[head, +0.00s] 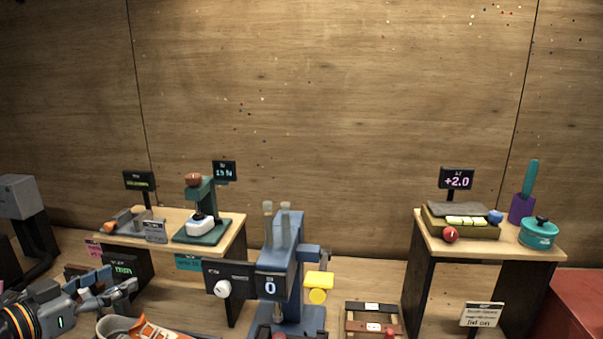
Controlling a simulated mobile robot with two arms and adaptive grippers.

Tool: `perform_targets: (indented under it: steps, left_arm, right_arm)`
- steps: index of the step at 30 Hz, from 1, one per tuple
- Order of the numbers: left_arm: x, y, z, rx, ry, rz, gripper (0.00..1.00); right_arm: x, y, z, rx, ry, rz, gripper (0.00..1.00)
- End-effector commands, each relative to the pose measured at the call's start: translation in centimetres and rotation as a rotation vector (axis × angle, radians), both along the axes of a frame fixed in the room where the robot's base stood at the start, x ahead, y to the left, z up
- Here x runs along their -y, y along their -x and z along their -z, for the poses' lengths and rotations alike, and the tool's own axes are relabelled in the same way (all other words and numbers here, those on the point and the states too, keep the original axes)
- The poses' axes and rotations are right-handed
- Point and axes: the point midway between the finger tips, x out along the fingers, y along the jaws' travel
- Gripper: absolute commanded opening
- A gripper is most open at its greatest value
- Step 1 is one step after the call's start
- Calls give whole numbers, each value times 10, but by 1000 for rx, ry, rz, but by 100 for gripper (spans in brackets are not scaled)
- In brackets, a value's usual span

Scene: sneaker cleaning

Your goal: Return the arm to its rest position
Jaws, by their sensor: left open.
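My left gripper (122,288) is at the lower left of the head view, at the end of my left arm, with its fingers pointing right. It is open, and I see nothing between its fingers. An orange and white sneaker (150,328) lies just below and to the right of the fingers, cut off by the bottom edge. I cannot tell whether the fingers touch it. My right gripper is not in view.
A blue machine (287,260) showing "0" stands at the bottom centre. A left shelf (240,232) carries a green press (203,212). A right shelf (550,254) carries a teal pot (538,236). A wooden rack (352,318) and a red box (580,300) stand at the lower right.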

Motion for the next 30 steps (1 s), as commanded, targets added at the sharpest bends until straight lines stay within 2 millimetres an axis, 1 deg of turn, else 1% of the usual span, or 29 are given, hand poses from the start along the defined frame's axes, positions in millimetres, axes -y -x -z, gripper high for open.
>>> perform_targets:
  steps: [1, 2, 5, 8, 9, 11, 12, 14, 15, 18, 21, 25, 30]
  left_arm:
    - [5, 5, 19, -34, -8, 2, 61]
    - [7, 8, 29, -53, -17, 3, 61]
    - [18, 20, 67, -127, -48, 6, 61]
    - [34, 42, 117, -228, -88, 8, 61]
    - [43, 53, 140, -276, -107, 8, 61]
    - [58, 75, 176, -362, -141, 4, 61]
    - [68, 93, 200, -422, -165, -2, 61]
    - [83, 120, 231, -512, -200, -15, 61]
    - [92, 137, 247, -568, -223, -28, 61]
    - [108, 173, 274, -682, -263, -65, 61]
    - [120, 203, 288, -777, -289, -104, 61]
    - [130, 235, 298, -880, -310, -157, 61]
    - [141, 272, 302, -1004, -322, -229, 61]
  right_arm:
    - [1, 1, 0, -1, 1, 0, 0]
    - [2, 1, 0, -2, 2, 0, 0]
    - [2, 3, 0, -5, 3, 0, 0]
    - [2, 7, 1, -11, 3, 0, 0]
    - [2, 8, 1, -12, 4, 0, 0]
    - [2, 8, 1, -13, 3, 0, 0]
    - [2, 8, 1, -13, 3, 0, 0]
    - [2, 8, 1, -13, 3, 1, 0]
    - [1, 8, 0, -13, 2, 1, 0]
    - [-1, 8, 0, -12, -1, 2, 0]
    - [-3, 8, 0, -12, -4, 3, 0]
    - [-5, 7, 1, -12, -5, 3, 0]
    - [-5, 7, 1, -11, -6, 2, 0]
